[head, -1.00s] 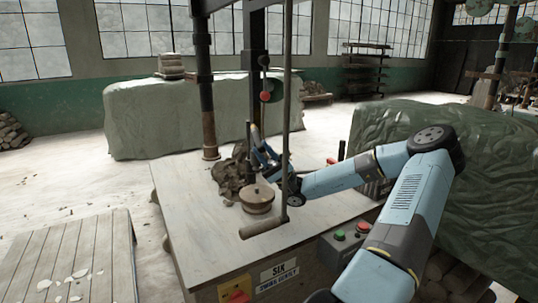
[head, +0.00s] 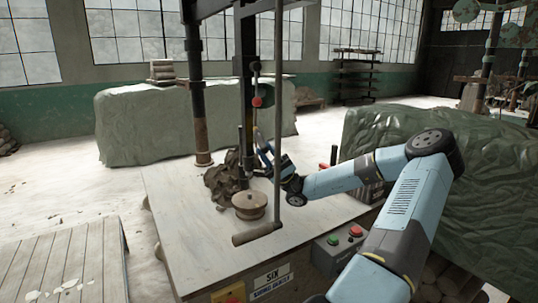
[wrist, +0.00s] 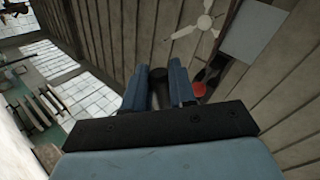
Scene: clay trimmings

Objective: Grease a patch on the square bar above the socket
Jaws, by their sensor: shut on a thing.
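The dark square bar (head: 246,105) stands upright behind the table's middle in the head view, with a yellowish strip on its face. My gripper (head: 262,143) is beside the bar, its blue fingers pointing up and to the left. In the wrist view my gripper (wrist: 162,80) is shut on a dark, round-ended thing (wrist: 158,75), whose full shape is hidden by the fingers. I cannot tell whether it touches the bar. The socket is not clearly visible; a dark brown clay heap (head: 222,184) lies around the bar's foot.
A thin upright rod with a wooden handle (head: 256,234) stands in front of my gripper. A round dark post (head: 200,110) stands left. A button box (head: 341,250) is at the front right.

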